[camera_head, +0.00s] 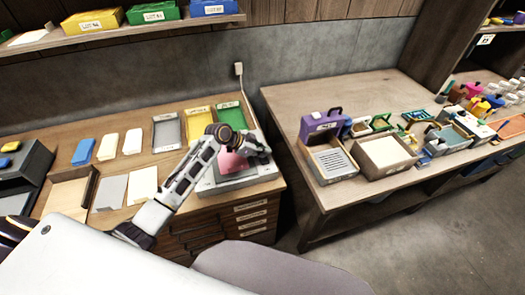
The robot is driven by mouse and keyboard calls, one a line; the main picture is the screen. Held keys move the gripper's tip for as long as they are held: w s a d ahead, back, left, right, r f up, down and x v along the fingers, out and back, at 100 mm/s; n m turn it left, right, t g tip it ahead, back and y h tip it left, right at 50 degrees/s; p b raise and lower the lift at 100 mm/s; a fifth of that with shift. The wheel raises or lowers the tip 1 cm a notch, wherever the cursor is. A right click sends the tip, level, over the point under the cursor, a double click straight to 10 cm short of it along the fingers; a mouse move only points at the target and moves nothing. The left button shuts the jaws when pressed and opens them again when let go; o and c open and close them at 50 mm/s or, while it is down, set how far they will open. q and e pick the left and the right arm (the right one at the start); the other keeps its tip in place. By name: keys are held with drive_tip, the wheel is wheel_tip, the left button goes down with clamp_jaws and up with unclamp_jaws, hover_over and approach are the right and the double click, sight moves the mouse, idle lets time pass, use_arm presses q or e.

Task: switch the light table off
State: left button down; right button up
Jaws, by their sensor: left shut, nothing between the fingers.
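A pale grey box-like unit, which looks like the light table (206,186), sits at the right end of the left workbench. A pink piece (233,162) lies on its top. My left arm reaches in from the lower left and bends over this unit. My left gripper (262,152) is shut and empty, over or beside the unit's right side. I cannot tell whether it touches the unit. The arm and gripper hide part of the top, and I cannot make out a switch or whether the light is on. My right gripper is not in view.
Grey, yellow and green trays (231,115) stand behind the arm. A white outlet with a cable (239,69) is on the wall. A gap separates the right table (290,101), which holds boxes and small items.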

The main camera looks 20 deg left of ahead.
sight(263, 161)
use_arm(q)
drive_tip(key=shift+s+d+p, duration=0.35)
drive_tip(key=shift+s, duration=0.25)
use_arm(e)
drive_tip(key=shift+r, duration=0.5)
use_arm(q)
drive_tip(key=shift+r, duration=0.15)
drive_tip(key=shift+r+p, duration=0.3)
drive_tip(key=shift+p, duration=0.05)
drive_tip(key=shift+s+d+r+p, duration=0.15)
drive_tip(key=shift+r+p, duration=1.3)
drive_tip(key=shift+r, duration=0.2)
drive_tip(key=shift+s+a+r, duration=0.15)
drive_tip(key=shift+a+r, duration=0.05)
drive_tip(key=shift+a, duration=0.05)
drive_tip(key=b+v, duration=0.2)
drive_tip(key=v, duration=0.7)
drive_tip(key=shift+s, duration=0.3)
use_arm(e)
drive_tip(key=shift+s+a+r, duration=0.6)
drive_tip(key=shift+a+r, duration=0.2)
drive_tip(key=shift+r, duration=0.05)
use_arm(q)
drive_tip(key=shift+d, duration=0.1)
drive_tip(key=shift+w, duration=0.1)
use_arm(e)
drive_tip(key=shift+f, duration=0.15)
